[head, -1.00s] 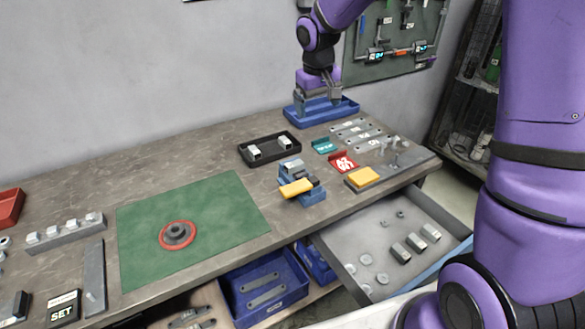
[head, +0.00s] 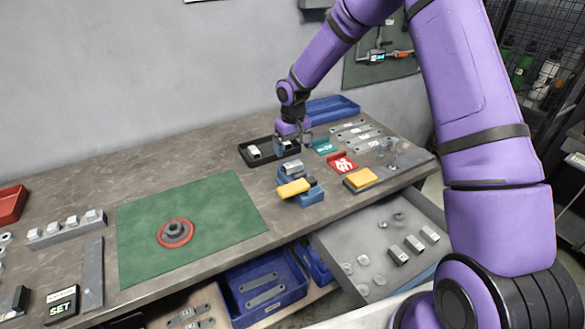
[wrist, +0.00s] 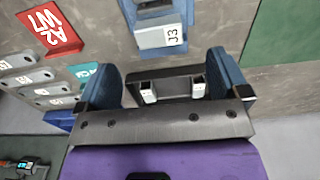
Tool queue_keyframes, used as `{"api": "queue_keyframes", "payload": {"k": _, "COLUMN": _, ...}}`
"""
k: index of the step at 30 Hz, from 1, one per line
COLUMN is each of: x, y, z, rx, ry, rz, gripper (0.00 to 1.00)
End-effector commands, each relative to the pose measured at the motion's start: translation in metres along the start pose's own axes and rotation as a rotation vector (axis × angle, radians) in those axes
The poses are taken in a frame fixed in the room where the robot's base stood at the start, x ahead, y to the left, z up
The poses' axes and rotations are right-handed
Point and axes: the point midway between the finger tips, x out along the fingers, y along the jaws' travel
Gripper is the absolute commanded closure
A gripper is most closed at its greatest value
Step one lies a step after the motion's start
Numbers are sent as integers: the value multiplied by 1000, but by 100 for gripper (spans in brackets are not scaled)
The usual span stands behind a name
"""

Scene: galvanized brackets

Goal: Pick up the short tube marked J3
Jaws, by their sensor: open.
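The short tube marked J3 (wrist: 160,37) is a light grey metal piece with a white label, at the top of the wrist view. It sits at a blue fixture, and in the head view it appears as a grey piece (head: 291,166) at the fixture's back end. My gripper (head: 293,145) is open and empty, over the right end of the black tray and just behind the fixture. In the wrist view its two blue-grey fingers (wrist: 166,68) are spread apart, with the J3 tube beyond their tips. The fingers partly hide the tray.
The black tray (head: 250,163) holds small light blocks. The blue fixture (head: 311,197) bears a yellow piece (head: 293,188). An open drawer (head: 350,238) juts out below. The green mat (head: 205,205) is mostly clear.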

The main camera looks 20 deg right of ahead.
Motion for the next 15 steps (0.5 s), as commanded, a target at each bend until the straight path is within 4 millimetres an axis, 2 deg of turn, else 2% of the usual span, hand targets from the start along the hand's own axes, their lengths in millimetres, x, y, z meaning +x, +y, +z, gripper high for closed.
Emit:
{"api": "queue_keyframes", "payload": {"k": 4, "x": 23, "y": 0, "z": 1, "rx": 1, "ry": -3, "rz": 0, "gripper": 6}}
{"api": "queue_keyframes", "payload": {"k": 11, "x": 37, "y": 1, "z": 2, "rx": 0, "ry": -2, "rz": 0, "gripper": 6}}
{"api": "queue_keyframes", "payload": {"k": 15, "x": 54, "y": 2, "z": 7, "rx": -1, "ry": -3, "rz": 0, "gripper": 6}}
